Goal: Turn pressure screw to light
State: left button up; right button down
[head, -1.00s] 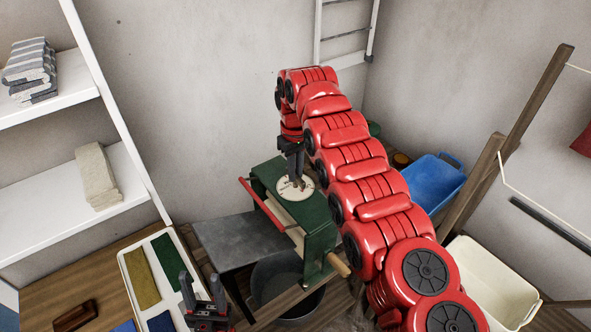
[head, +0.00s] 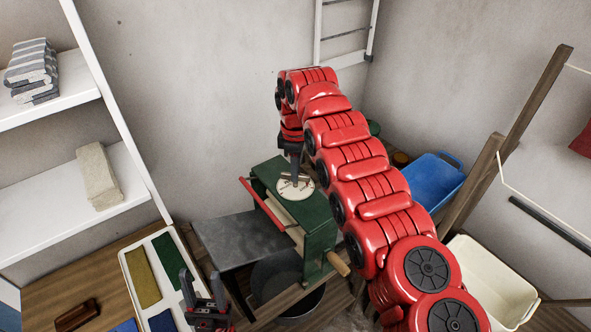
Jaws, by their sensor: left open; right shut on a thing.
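The green mangle (head: 319,225) stands in the middle with a pale round dial (head: 303,192) on its top. The pressure screw is at the dial's centre, mostly hidden by my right gripper. My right gripper (head: 295,181) points down from above and is shut on the pressure screw. The marks on the dial are too small to read. My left gripper (head: 207,300) is open and empty at the bottom, above the edge of the white tray, well apart from the mangle.
A grey board (head: 240,243) extends left of the mangle, with a dark tub (head: 282,282) below. A wooden crank handle (head: 338,263) sticks out at the front. A white tray (head: 127,271) holds coloured cloths. A blue tub (head: 437,180) and cream tub (head: 490,285) stand right.

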jog(key=shift+r, duration=0.1)
dwell(0.3)
jog(key=c, duration=0.9)
grip_release()
jog(key=shift+r, duration=0.45)
notch_tip(320, 180, up, 11)
jog(key=p, duration=0.9)
